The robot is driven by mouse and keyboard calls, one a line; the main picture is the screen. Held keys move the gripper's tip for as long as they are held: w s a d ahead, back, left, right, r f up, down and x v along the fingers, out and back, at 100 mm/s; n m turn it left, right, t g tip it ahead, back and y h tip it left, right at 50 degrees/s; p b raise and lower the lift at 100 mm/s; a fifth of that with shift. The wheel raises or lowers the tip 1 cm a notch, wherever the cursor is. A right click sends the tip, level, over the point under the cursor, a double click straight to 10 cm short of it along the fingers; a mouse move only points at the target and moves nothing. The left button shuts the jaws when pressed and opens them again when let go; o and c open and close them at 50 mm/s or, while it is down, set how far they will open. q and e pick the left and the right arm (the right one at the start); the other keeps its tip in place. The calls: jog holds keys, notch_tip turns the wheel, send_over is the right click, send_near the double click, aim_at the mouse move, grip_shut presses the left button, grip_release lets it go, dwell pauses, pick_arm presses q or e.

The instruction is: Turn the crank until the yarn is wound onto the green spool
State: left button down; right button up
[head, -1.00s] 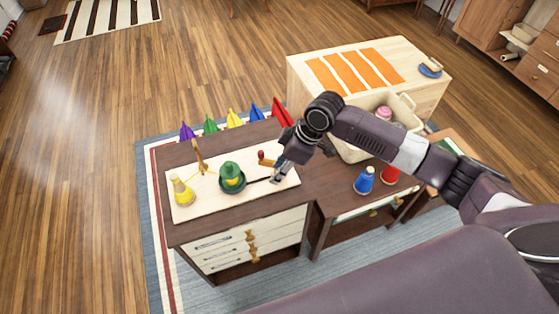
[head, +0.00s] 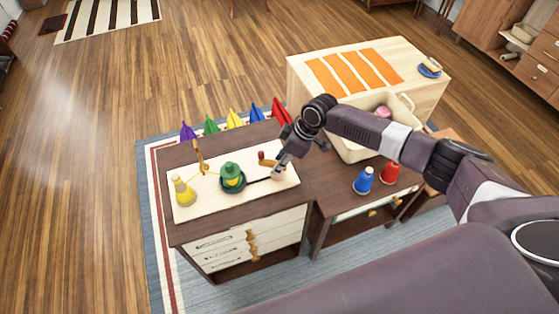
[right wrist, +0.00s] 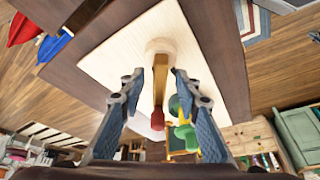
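The green spool (head: 231,171) stands upright on a dark round base on a cream board, with some yellow around its lower part. A yellow yarn cone (head: 184,191) stands at the board's left, and yellow yarn runs by a wooden guide (head: 200,157) toward the spool. The crank has a red knob (head: 262,155). In the right wrist view, its golden arm (right wrist: 161,82) runs from a pale round hub to the red knob (right wrist: 157,121). My right gripper (right wrist: 157,77) is open, one finger on each side of the crank arm. My left gripper is out of view.
Blue (head: 363,180) and red (head: 389,173) spools stand on the lower table to the right. A cream basket (head: 350,146) is behind them. Several coloured pointed pieces line the cabinet's back edge. The cabinet's front strip is clear.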

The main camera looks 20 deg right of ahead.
grip_shut()
dwell(0.3)
